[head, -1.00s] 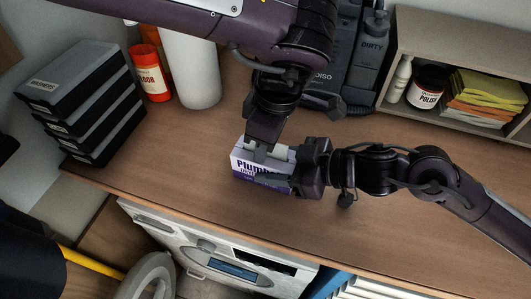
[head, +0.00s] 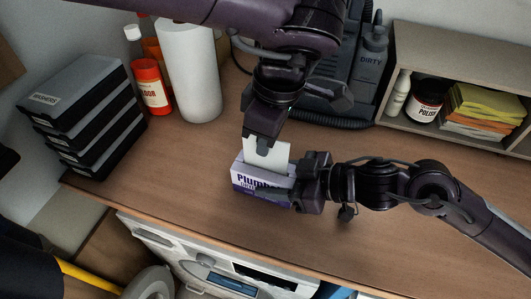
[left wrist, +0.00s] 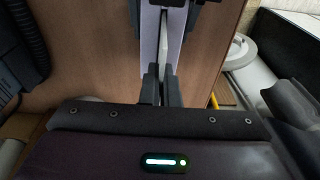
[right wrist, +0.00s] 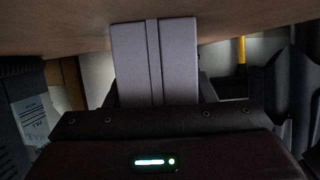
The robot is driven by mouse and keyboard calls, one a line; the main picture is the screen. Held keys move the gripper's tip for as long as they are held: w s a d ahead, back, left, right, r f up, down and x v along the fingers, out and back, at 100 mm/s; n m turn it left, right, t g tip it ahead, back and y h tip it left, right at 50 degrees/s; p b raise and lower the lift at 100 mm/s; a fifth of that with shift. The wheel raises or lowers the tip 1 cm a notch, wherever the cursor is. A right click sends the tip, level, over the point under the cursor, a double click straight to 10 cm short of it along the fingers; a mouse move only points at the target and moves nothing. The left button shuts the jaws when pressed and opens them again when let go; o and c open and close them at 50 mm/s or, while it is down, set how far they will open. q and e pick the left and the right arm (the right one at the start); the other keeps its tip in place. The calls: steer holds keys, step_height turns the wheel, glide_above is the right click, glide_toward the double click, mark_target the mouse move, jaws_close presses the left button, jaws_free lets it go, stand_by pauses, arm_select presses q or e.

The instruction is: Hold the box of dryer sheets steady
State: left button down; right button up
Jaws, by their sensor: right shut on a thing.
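The box of dryer sheets (head: 242,182) is white and purple, with partly covered lettering that starts "Plumb". It stands upright on the wooden counter near the front edge. My right gripper (head: 283,190) is shut on the box from the right and covers its right end. The box also shows pale lilac in the right wrist view (right wrist: 180,62). My left gripper (head: 264,145) is above the box, shut on a white dryer sheet (head: 268,159) that stands up out of the box top. In the left wrist view the left fingers (left wrist: 160,75) are close together, seen edge-on.
A stack of black cases (head: 85,120) stands at the left. A paper roll (head: 190,75) and an orange-red bottle (head: 150,85) stand behind. A shelf (head: 455,45) with a jar is at the back right. The counter left of the box is clear.

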arm_select(q)
step_height(320, 180, up, 6)
steer(key=shift+r, duration=0.1)
arm_select(e)
steer(key=o, duration=1)
steer(key=shift+o, duration=0.2)
steer(key=v, duration=0.8)
steer(key=shift+s+d, duration=0.15)
steer(key=shift+d, duration=0.15)
steer(key=shift+v, duration=1.7)
steer(key=shift+s, duration=0.1)
